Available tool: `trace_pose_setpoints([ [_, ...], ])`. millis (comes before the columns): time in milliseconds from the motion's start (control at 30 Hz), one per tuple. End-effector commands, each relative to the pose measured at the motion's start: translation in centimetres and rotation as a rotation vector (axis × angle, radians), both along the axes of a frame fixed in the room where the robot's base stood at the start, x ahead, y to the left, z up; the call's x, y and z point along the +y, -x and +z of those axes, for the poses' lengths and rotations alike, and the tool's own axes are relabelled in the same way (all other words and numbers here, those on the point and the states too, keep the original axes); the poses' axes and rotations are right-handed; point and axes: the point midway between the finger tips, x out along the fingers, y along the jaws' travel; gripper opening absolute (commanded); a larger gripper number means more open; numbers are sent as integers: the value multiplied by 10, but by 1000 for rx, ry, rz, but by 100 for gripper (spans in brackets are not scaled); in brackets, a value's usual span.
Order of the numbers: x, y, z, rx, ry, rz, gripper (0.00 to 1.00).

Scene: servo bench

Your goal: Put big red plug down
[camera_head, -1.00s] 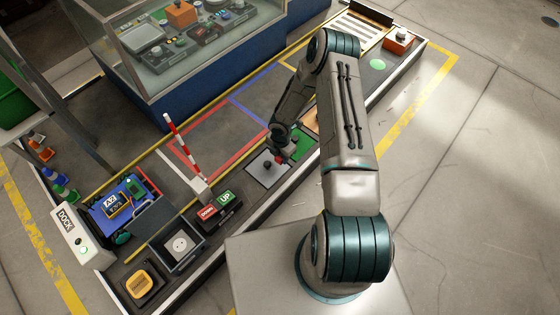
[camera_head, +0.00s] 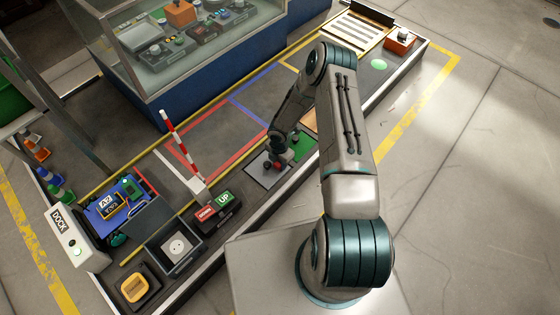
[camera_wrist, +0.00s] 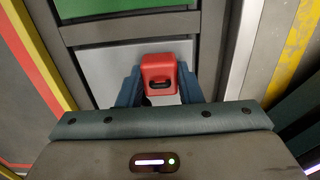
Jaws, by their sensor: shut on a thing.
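The big red plug (camera_wrist: 160,70) is a block with rounded edges and a dark slot in its front. My gripper (camera_wrist: 159,88) has its two blue fingers on either side of it and is shut on it. In the head view my gripper (camera_head: 277,158) is over a pale grey panel (camera_head: 260,180) on the bench, and the plug shows only as a small red patch. The panel also shows behind the plug in the wrist view (camera_wrist: 105,65). I cannot tell whether the plug touches the panel. The plug's underside is hidden.
A red-and-white striped pole (camera_head: 182,150) stands left of my gripper. Red and green DOWN/UP buttons (camera_head: 215,208) and a box with a round white socket (camera_head: 177,246) are nearer the front left. A glass case (camera_head: 200,50) stands behind. The marked bench floor (camera_head: 215,130) is bare.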

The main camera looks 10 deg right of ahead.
Motion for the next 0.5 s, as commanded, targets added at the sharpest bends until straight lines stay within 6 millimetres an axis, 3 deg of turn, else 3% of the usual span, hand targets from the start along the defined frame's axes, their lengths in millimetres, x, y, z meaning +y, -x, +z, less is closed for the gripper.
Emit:
trace_pose_setpoints([
  [133, 0, 0, -5, -1, 0, 0, 0],
  [167, 0, 0, -4, -1, 0, 0, 40],
  [200, 0, 0, -3, -1, 0, 0, 52],
  [500, 0, 0, -3, 0, 0, 0, 54],
])
